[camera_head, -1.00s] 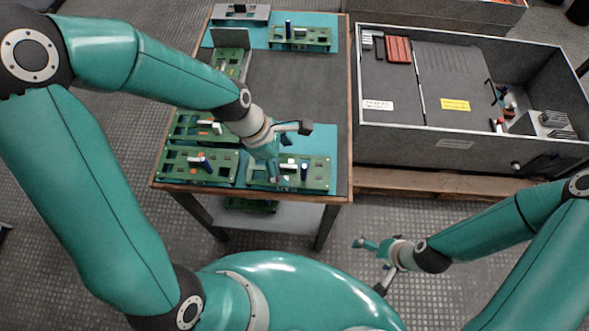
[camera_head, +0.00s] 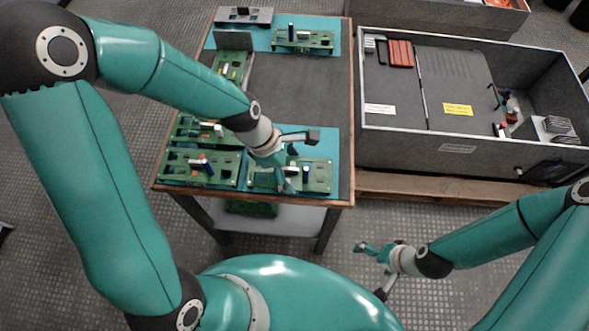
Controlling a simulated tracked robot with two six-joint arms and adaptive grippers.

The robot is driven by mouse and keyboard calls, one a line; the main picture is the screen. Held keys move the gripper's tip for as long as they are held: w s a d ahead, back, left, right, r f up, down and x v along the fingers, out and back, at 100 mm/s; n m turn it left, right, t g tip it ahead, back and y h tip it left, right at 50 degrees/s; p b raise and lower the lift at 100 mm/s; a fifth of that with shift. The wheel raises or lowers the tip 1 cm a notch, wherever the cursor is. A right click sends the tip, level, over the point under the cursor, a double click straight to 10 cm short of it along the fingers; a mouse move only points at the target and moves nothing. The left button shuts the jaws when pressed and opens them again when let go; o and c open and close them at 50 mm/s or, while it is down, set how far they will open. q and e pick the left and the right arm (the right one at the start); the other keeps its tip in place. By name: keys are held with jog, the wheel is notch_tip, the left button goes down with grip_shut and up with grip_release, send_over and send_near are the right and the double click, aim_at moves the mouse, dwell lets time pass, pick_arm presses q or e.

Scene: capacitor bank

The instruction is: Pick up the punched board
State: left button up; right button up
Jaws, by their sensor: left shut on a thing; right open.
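A green punched board (camera_head: 318,176) with dark cut-outs and small upright parts lies on the teal mat at the table's front right. My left gripper (camera_head: 287,184) reaches down over the middle of this board and is shut on it. The arm and fingers cover part of the board, so the exact contact is hidden. The board appears flat, at mat level. My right gripper (camera_head: 368,249) is open and empty, in front of the table's front right corner and away from the boards.
Similar green boards stand at the front left (camera_head: 203,167), on the left side (camera_head: 233,66) and at the back (camera_head: 303,40). A large grey crate (camera_head: 450,148) on a pallet stands to the right. The table's dark middle (camera_head: 300,90) is clear.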

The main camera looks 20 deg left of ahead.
aim_at(291, 168)
pick_arm(q)
notch_tip(291, 168, up, 20)
jog(key=p, duration=0.3)
dwell(0.7)
